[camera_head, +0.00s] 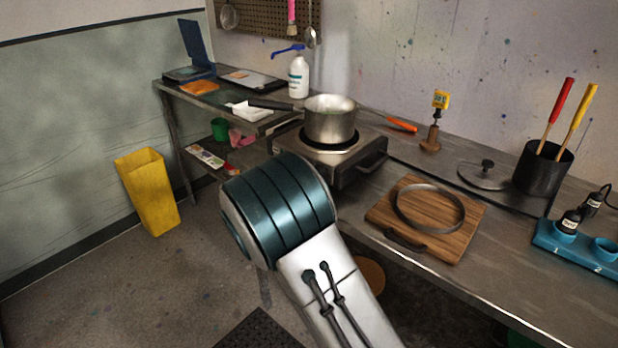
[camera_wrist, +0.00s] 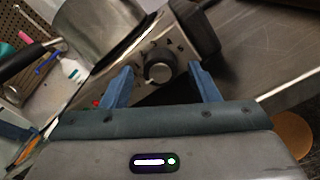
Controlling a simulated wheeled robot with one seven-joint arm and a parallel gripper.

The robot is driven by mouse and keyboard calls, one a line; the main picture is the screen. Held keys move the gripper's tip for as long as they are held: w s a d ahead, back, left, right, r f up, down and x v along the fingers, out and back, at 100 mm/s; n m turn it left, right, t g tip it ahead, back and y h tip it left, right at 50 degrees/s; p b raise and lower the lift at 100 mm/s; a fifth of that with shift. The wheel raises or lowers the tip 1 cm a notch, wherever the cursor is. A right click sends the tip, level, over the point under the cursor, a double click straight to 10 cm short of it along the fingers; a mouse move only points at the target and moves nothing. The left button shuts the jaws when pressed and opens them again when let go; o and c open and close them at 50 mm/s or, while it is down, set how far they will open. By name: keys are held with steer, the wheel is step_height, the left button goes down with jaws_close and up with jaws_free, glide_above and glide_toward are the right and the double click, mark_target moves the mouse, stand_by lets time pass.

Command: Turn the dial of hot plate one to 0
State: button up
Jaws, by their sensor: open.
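The hot plate (camera_head: 345,165) stands on the metal bench with a steel pot (camera_head: 330,120) on its burner. I cannot tell how far the fingertips are from the panel, or read the dial's setting. In the head view my arm hides the gripper and the dial.
The pot's long handle (camera_head: 270,104) sticks out to the left. A dark handle (camera_wrist: 196,25) juts from the hot plate beside the right finger. A wooden board (camera_head: 440,240) with a metal ring lies to the right. A yellow bin (camera_head: 147,190) stands on the floor.

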steer(key=v, duration=1.3)
steer(key=shift+s+a, duration=0.15)
